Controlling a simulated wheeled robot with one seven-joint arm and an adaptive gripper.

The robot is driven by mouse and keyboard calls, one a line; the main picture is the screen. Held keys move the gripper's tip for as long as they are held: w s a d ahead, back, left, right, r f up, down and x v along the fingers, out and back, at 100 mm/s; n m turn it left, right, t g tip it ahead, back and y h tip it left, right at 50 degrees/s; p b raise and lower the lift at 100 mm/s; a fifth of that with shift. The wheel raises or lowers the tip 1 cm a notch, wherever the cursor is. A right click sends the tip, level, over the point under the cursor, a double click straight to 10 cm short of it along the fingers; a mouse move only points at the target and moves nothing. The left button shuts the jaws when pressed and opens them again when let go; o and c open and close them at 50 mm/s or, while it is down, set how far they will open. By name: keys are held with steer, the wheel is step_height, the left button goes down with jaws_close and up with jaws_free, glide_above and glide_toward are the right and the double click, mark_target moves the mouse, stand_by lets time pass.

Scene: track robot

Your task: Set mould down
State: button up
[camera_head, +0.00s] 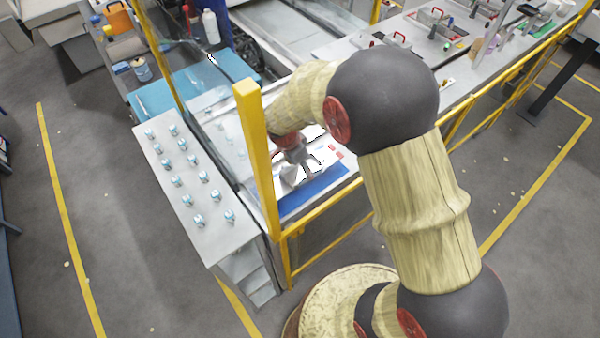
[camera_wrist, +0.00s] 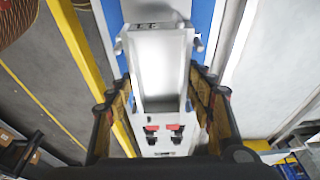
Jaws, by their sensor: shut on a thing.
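The mould (camera_wrist: 158,65) is a grey metal block with a recessed trough and small side pegs. In the wrist view it lies between the two fingers of my gripper (camera_wrist: 161,84), which is shut on it. In the head view my gripper (camera_head: 299,157) is inside the yellow-framed station, over a white and blue surface (camera_head: 322,188). The mould (camera_head: 289,176) shows there only as a small pale shape, partly hidden by the fingers. Blue surface shows on both sides beyond the mould in the wrist view. I cannot tell whether the mould touches it.
A yellow post (camera_head: 257,150) and yellow rail (camera_head: 325,207) stand close to my gripper. Left of the post, a grey bench (camera_head: 200,240) carries several small bluish-white pieces. Red and black fittings (camera_wrist: 162,130) show between the fingers. A conveyor with red-handled trays lies at upper right.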

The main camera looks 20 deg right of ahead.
mark_target(300, 173)
steer(key=shift+a+f, duration=0.15)
steer(key=shift+f, duration=0.75)
steer(key=shift+a+f, duration=0.15)
steer(key=shift+f, duration=0.7)
steer(key=shift+w+f, duration=0.1)
steer(key=shift+f, duration=0.05)
steer(key=o, duration=1.7)
